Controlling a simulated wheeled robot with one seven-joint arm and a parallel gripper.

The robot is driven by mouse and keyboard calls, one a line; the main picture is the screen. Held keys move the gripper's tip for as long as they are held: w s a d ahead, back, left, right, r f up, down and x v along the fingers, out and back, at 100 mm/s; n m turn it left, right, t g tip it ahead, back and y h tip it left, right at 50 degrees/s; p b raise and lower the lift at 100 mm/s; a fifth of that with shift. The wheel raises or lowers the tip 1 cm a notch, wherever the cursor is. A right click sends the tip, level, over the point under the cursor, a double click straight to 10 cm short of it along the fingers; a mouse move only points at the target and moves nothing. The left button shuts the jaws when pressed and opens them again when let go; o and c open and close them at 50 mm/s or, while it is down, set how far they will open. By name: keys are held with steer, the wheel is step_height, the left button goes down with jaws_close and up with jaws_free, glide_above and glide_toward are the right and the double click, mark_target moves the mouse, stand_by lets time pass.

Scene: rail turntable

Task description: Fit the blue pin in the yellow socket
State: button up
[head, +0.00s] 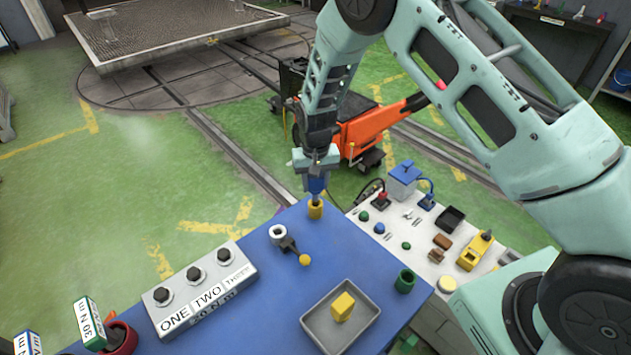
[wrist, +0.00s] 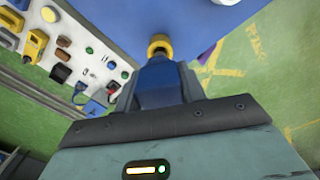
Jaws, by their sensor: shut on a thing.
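The blue pin (head: 316,184) is held in my gripper (head: 317,178), pointing down. The yellow socket (head: 316,210) stands near the far corner of the blue table, directly below the pin. In the wrist view the pin (wrist: 157,82) lies in line with the socket (wrist: 160,46), and its tip end meets or overlaps the socket's rim. I cannot tell how far, if at all, the tip is inside. My gripper is shut on the pin, its fingertips mostly hidden in the head view.
On the blue table (head: 275,290) are a grey tray (head: 315,330) with a yellow block (head: 342,307), a green cup (head: 405,281), a grey ring-ended part (head: 279,235) and a labelled button box (head: 200,290). A white control panel (head: 405,225) adjoins at the right.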

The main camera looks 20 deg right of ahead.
mark_target(316, 195)
steer(key=shift+f+b, duration=1.9)
steer(key=shift+f, duration=0.85)
steer(key=o, duration=1.2)
steer(key=shift+c, duration=0.2)
steer(key=shift+r, duration=0.1)
step_height(316, 195, up, 17)
steer(key=b, duration=0.4)
steer(key=shift+r, duration=0.2)
